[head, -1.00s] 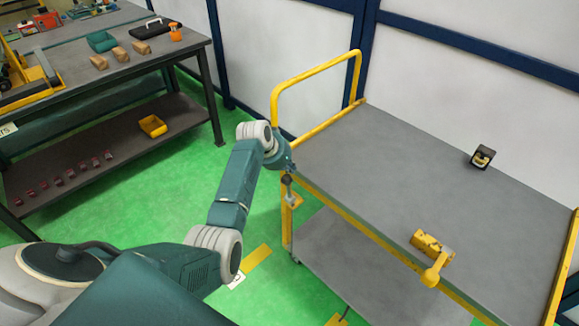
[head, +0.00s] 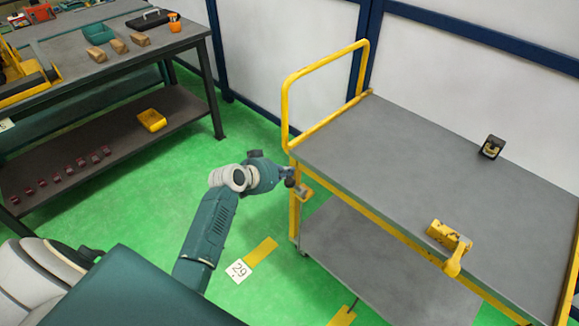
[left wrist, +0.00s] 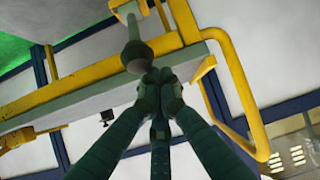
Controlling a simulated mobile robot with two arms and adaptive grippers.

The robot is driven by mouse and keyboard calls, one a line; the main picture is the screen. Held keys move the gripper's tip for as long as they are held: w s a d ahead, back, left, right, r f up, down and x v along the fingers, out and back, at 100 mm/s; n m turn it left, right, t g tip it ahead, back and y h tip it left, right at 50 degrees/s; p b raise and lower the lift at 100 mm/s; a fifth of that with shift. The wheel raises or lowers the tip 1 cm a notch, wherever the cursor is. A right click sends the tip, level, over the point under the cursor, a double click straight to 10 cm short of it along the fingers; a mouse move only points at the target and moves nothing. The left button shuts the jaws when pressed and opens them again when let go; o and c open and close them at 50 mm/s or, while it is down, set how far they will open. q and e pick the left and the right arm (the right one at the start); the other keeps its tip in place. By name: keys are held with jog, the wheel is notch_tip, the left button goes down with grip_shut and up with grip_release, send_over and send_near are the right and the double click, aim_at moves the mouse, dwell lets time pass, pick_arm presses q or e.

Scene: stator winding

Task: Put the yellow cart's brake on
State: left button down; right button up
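The yellow cart (head: 350,208) has a grey top and a yellow push handle (head: 283,100). Its brake lever, a rod with a dark round knob, sits at the near corner below the handle, by a yellow bracket (head: 308,194). In the left wrist view the knob (left wrist: 137,57) hangs in front of the fingers, its rod running up to a yellow plate (left wrist: 126,8). My left gripper (head: 286,174) is at the lever, outside the cart's end. Its fingers (left wrist: 159,76) are together and empty, right beside the knob; I cannot tell whether they touch. My right gripper is not in view.
A yellow object (head: 449,240) and a small black device (head: 492,146) lie on the cart's top. Green floor lies open between bench and cart.

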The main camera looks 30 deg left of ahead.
pick_arm(q)
jog(key=s+a+f+b, duration=0.1)
jog(key=s+f+b, duration=0.6)
jog(key=s+f, duration=0.1)
jog(key=shift+s+a+f+t, duration=0.3)
jog(key=shift+s+a+f, duration=0.1)
jog(key=shift+f, duration=0.15)
dwell(0.3)
notch_tip(320, 180, up, 6)
jog(key=w+p, duration=0.1)
jog(key=p, duration=0.3)
jog(key=s+a+f+b, duration=0.2)
jog(key=s+a, duration=0.1)
jog(key=s, duration=0.5)
jog(key=shift+s+t+b, duration=0.3)
jog(key=shift+s+b, duration=0.05)
